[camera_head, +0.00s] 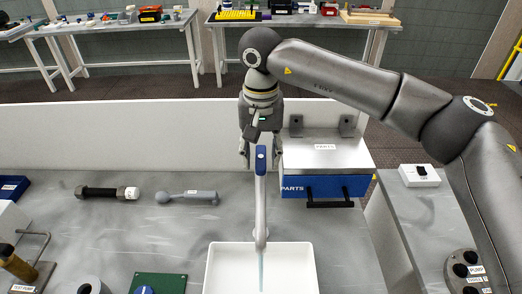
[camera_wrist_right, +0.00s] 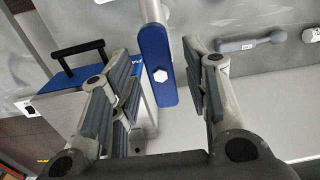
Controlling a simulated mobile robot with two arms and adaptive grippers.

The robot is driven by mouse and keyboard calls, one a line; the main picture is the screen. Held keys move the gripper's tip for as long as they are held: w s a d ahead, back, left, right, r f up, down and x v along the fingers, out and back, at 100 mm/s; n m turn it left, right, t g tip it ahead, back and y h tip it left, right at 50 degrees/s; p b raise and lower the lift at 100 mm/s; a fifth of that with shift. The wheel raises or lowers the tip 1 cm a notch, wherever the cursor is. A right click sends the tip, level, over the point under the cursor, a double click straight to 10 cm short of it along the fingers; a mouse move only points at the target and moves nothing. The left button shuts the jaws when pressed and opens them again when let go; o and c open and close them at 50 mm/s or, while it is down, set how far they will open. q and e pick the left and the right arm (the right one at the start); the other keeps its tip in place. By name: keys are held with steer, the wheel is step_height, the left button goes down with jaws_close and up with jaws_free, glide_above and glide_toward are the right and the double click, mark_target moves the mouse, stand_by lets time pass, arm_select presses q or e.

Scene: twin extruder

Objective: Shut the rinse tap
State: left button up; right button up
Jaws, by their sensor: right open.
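The rinse tap (camera_head: 260,205) has a grey spout reaching over a white basin (camera_head: 214,270), with a thin blue stream of water (camera_head: 261,272) below its outlet. Its blue lever (camera_head: 261,158) is at the top of the tap. My right gripper (camera_head: 259,152) points down at the lever, its fingers open on either side. In the right wrist view, the blue lever (camera_wrist_right: 156,65) with its pale bolt head lies between the spread fingers of my right gripper (camera_wrist_right: 158,55), with visible gaps at both sides. My left gripper is not in view.
A blue-fronted PARTS drawer unit (camera_head: 325,160) stands close right of the tap. A grey tool (camera_head: 187,196) and a dark bolt-like bar (camera_head: 107,192) lie left.

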jaws_close()
steer(key=shift+f, duration=0.1)
